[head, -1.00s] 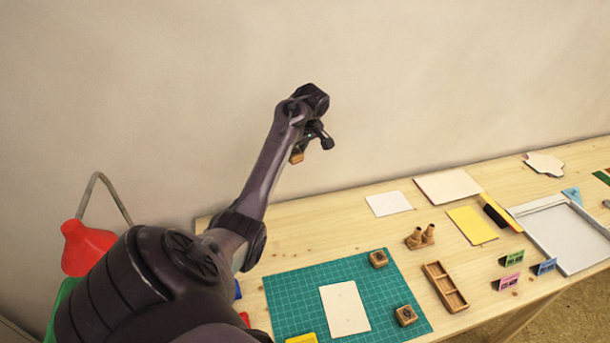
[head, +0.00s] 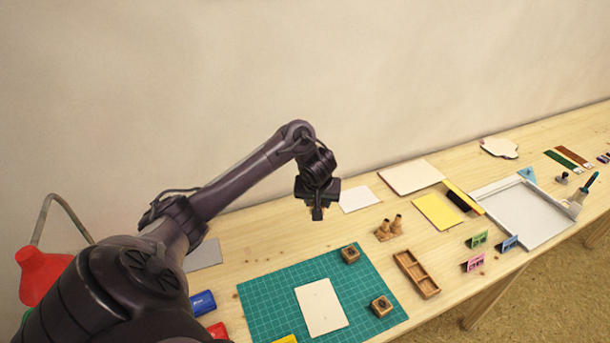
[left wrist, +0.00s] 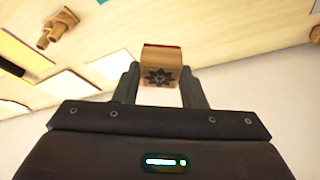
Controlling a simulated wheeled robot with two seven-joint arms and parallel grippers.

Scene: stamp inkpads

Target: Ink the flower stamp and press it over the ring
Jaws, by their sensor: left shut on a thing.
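My left gripper (head: 317,207) is above the back of the table, left of a small white sheet. In the left wrist view it is shut on a wooden block stamp (left wrist: 161,66) with a dark flower design facing the camera. A cream card (head: 321,307) lies on the green cutting mat (head: 262,290); I cannot make out a ring on it. Two other wooden stamps, one at the back (head: 350,254) and one at the right (head: 381,306), stand on the mat. Blue (head: 203,302), red (head: 217,330) and yellow (head: 286,340) pads are partly visible. My right gripper is not in view.
A wooden peg holder (head: 389,229) and a divided wooden tray (head: 416,274) stand right of the mat. Small coloured cards (head: 474,262), a yellow sheet (head: 436,211) and a white tray (head: 485,195) are farther right. A red lamp (head: 43,272) is at left.

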